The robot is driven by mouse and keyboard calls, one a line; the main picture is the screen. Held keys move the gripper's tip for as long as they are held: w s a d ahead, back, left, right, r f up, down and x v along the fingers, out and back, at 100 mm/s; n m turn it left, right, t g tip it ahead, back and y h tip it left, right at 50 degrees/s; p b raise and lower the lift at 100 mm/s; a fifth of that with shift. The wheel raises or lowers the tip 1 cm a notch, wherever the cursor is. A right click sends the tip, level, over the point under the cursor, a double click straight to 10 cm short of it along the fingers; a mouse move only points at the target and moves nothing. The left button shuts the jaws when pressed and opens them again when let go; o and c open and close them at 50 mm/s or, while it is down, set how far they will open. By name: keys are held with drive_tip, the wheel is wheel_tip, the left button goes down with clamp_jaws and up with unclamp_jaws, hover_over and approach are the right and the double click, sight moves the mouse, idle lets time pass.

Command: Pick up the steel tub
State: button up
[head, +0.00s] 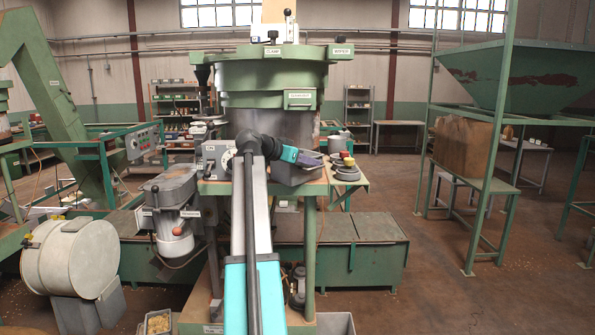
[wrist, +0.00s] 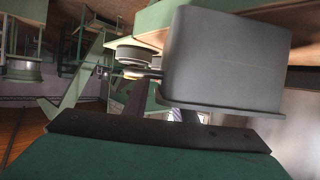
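The steel tub (head: 293,174) is a dark grey, open-looking box on the green machine's front shelf in the head view. In the wrist view the tub (wrist: 225,58) is large, right of centre, and appears upside down with its flanged rim lowest in the picture. My gripper (head: 308,161) is at the tub's top edge in the head view, partly covering it. In the wrist view a dark plate of my gripper crosses below the tub's rim. The fingertips do not show clearly, and I cannot tell whether they touch the rim.
A control box (head: 217,158) stands left of my arm. The machine's green hopper (head: 270,75) rises above. Open floor (head: 430,285) lies to the right.

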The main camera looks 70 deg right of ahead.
idle(0.3)
clamp_jaws()
drive_tip(key=shift+r, duration=0.2)
drive_tip(key=shift+r+b, duration=0.65)
drive_tip(key=shift+r, duration=0.85)
drive_tip(key=s+a+r+b, duration=0.1)
drive_tip(key=a+b, duration=0.2)
drive_tip(key=a, duration=1.3)
drive_tip(key=shift+s+r, duration=0.15)
drive_tip(key=shift+r, duration=0.2)
